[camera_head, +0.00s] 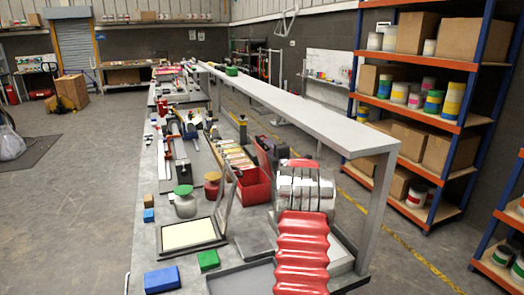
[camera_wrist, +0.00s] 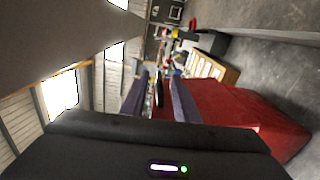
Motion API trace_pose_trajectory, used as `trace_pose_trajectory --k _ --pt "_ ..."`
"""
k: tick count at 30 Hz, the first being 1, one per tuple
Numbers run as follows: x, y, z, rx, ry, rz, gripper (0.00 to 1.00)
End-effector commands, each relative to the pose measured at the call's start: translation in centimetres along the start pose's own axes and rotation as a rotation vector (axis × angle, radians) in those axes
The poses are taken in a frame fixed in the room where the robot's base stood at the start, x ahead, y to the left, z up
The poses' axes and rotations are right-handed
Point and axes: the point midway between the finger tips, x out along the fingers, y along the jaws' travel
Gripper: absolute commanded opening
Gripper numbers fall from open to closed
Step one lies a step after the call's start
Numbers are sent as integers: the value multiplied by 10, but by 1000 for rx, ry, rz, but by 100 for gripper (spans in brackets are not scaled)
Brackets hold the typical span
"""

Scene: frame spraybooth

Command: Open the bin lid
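A red bin (camera_head: 253,188) stands on the grey bench in the head view, beyond my red and chrome arm. I cannot make out its lid clearly. A large red surface, probably the same bin (camera_wrist: 235,115), fills the lower right of the wrist view, close to my gripper. My gripper (camera_wrist: 160,95) shows two dark purplish fingers standing apart, with nothing held between them. In the head view, a dark shape just behind the red bin may be my gripper, partly hidden by my arm.
Loaded racks (camera_head: 440,125) stand farther right.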

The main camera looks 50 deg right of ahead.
Motion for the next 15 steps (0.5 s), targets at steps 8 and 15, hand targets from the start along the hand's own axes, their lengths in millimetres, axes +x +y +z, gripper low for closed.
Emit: trace_pose_trajectory --k 8,15 --pt "22 0 -1 1 1 0 28" --pt "24 0 -1 1 1 0 28"
